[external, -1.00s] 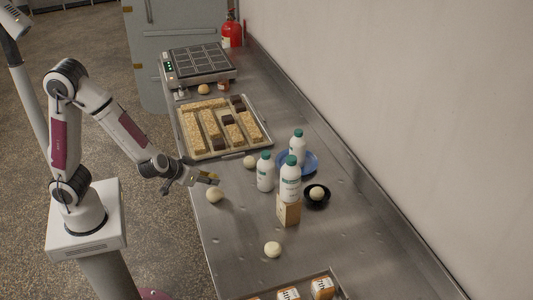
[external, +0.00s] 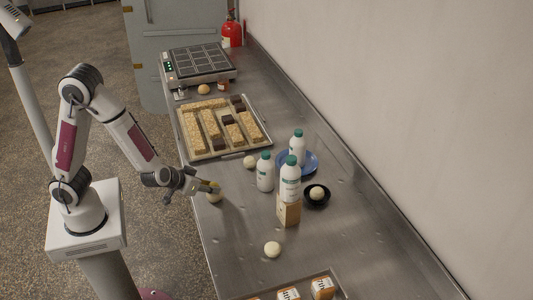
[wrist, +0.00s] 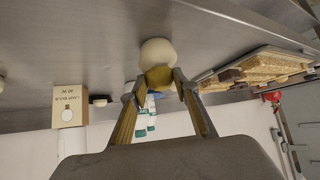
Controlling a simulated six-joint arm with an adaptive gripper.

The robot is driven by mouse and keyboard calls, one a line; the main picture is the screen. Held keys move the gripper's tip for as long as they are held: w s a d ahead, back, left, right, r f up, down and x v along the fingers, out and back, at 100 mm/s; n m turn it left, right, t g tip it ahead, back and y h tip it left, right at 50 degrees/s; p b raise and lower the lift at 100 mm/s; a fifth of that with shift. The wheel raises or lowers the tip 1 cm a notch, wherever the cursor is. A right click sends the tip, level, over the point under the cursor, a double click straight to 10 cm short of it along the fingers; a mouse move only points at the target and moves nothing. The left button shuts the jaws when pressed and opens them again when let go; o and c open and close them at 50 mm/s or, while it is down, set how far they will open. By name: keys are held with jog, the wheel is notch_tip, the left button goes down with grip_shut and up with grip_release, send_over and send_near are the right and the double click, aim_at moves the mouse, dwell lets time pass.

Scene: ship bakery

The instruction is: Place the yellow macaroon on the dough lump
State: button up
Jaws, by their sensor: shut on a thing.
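My gripper (external: 209,186) is at the left edge of the steel counter, pointing down and to the right. In the wrist view its fingers (wrist: 157,88) are shut on the yellow macaroon (wrist: 159,77). The pale round dough lump (wrist: 157,52) lies on the counter directly beyond the macaroon, which overlaps its edge in this view. In the external view the macaroon (external: 214,185) shows at the fingertips, just above the dough lump (external: 215,197). I cannot tell whether the two touch.
Other pale lumps lie by the tray (external: 250,162), on the front counter (external: 273,249) and in a black bowl (external: 317,203). White bottles (external: 265,172), a box (external: 289,211) and a blue plate (external: 312,168) stand to the right. A pastry tray (external: 187,143) lies behind.

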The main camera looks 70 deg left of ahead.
jog(key=shift+f, duration=0.1)
jog(key=o, duration=0.8)
jog(key=shift+v, duration=6.05)
jog(key=shift+a, duration=0.1)
